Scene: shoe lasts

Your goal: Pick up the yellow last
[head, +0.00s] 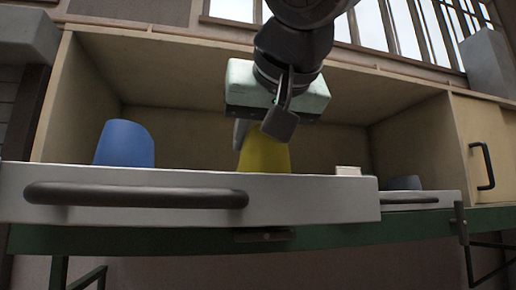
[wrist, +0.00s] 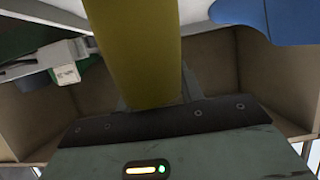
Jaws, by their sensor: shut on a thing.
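The yellow last (head: 265,158) stands behind the front of a pulled-out drawer in the head view, its lower part hidden by the drawer front. My gripper (head: 258,140) is at its upper part, coming from above. In the wrist view the yellow last (wrist: 137,50) runs up from between the jaws of my gripper (wrist: 155,100), which is shut on it. I cannot tell whether the last touches the drawer floor.
A blue last (head: 124,144) stands to the left in the same drawer (head: 310,200); it also shows in the wrist view (wrist: 275,18). A small white block (head: 348,171) and a dark grey thing (head: 405,183) are to the right. Wooden cabinet walls (head: 415,140) enclose the back and sides.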

